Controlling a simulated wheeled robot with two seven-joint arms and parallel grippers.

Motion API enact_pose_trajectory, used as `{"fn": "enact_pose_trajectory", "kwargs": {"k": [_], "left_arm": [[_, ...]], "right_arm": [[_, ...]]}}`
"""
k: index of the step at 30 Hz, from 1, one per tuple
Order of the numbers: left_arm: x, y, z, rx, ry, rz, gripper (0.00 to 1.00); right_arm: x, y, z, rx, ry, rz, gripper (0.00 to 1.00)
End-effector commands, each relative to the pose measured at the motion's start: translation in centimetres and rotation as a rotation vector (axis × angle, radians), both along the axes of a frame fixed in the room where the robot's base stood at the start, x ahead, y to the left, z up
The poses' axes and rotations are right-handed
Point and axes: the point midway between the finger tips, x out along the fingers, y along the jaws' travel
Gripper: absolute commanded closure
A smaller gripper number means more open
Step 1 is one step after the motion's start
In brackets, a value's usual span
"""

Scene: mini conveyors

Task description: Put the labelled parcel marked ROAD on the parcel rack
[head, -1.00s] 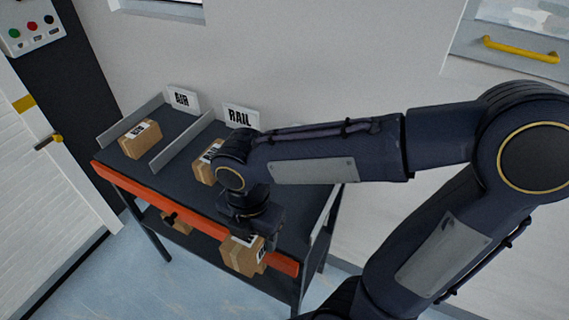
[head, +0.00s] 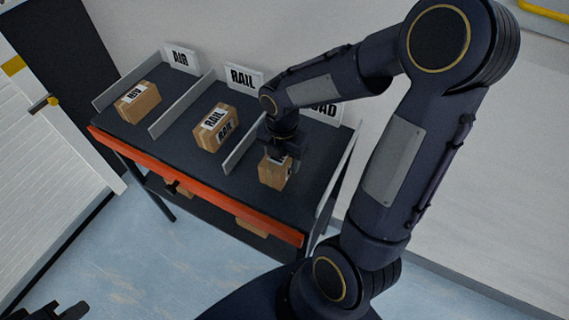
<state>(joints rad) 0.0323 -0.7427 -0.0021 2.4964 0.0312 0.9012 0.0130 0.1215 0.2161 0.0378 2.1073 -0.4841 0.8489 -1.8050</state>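A brown cardboard parcel (head: 274,174) is in the right-hand lane of the parcel rack (head: 255,195), below the partly hidden ROAD sign (head: 326,111). A bit of white label shows at its top, but I cannot read it. My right gripper (head: 285,156) comes down on it from above with its fingers at the parcel's sides, and appears shut on it. I cannot tell whether the parcel touches the deck. My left gripper (head: 62,312) is at the bottom left corner, partly cut off, apart from the rack; its fingers look spread and empty.
An AIR parcel (head: 138,101) lies in the left lane and a RAIL parcel (head: 215,127) in the middle lane. Grey dividers (head: 243,149) separate the lanes. An orange bar (head: 195,191) runs along the rack's front. Brown boxes (head: 251,228) show partly beneath the deck.

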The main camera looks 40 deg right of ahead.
Motion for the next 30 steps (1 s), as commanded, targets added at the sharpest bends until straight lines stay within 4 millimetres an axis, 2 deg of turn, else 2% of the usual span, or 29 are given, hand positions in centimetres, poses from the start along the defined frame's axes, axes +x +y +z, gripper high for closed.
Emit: {"fn": "enact_pose_trajectory", "kwargs": {"k": [6, 9, 12, 24, 25, 30], "left_arm": [[0.0, 0.0, -0.1, 0.000, 0.000, 0.000, 1.00], [0.0, 0.0, -0.4, 0.000, 0.000, 0.000, 1.00], [0.0, 0.0, -0.4, 0.000, 0.000, 0.000, 1.00], [0.0, 0.0, -0.8, 0.000, 0.000, 0.000, 1.00], [0.0, 0.0, -0.7, 0.000, 0.000, 0.000, 1.00], [0.0, 0.0, -0.6, 0.000, 0.000, 0.000, 1.00]], "right_arm": [[0.7, -1.1, -1.8, 0.000, 0.002, 0.000, 0.77], [0.6, -1.0, -3.5, 0.000, 0.003, 0.001, 0.77], [0.6, -1.0, -4.3, 0.000, 0.001, 0.002, 0.77], [0.7, -0.9, -4.8, 0.000, -0.001, 0.000, 0.77], [0.6, -0.9, -4.8, 0.000, -0.001, 0.000, 0.43], [0.6, -0.9, -4.7, 0.000, -0.001, 0.000, 0.24]]}}
